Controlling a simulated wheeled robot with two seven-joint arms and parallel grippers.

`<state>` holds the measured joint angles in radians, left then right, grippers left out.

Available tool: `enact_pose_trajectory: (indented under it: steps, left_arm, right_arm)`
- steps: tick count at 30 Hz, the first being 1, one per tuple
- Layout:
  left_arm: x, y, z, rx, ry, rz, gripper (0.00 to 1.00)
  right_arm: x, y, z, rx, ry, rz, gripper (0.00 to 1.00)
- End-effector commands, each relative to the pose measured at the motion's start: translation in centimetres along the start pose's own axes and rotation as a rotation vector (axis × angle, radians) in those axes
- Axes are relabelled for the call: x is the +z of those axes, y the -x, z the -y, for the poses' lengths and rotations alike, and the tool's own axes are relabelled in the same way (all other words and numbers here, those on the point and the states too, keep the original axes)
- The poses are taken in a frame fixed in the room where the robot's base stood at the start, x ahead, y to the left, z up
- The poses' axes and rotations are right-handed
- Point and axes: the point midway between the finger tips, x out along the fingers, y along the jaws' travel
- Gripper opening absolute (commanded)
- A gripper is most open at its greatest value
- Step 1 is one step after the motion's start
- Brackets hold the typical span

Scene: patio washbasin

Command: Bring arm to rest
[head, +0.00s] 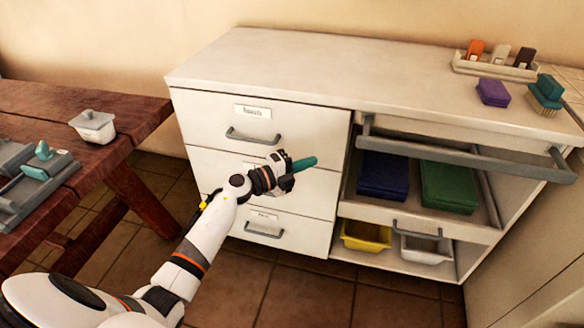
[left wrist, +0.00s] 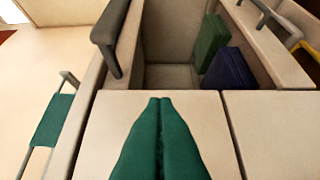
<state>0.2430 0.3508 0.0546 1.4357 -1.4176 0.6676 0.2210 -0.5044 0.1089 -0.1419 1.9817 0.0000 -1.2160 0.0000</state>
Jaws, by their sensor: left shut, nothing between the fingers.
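My left arm reaches in from the lower left of the head view. Its gripper (head: 312,161) has teal fingers pressed together, with nothing between them. It is in front of the white cabinet (head: 258,62), near the middle drawer front and left of the open drawer section. In the left wrist view the shut teal fingertips (left wrist: 160,101) show at the bottom centre, before a pale panel, with the open drawer's inside beyond. My right gripper is not in view.
The open drawer holds a blue block (head: 383,174) and a green block (head: 448,186). Below are a yellow bin (head: 366,236) and a white bin (head: 426,250). A tray (head: 494,69) sits on the cabinet.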

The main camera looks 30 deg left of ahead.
Motion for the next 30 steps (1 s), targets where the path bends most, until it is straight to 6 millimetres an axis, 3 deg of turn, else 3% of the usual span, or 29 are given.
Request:
enact_pose_trajectory:
  steps: [3,7,17,21,26,30]
  left_arm:
    - [0.1,2.2,0.0,-0.003,-0.002,0.001,0.0]
    - [0.1,3.7,0.1,-0.002,0.0,0.001,0.0]
    - [0.2,4.5,0.1,0.011,0.016,-0.014,0.0]
    - [0.5,4.9,0.8,0.078,0.131,-0.122,0.0]
    - [0.6,7.2,4.1,0.146,0.418,-0.394,0.0]
    - [1.9,10.8,9.9,0.095,0.709,-0.669,0.0]
  right_arm:
    - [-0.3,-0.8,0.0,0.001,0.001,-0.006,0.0]
    - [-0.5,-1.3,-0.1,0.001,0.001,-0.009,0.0]
    - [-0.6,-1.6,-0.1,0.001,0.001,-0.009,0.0]
    - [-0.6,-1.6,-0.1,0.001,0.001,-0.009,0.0]
    - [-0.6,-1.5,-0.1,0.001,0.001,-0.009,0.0]
    - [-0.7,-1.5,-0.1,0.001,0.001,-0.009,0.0]
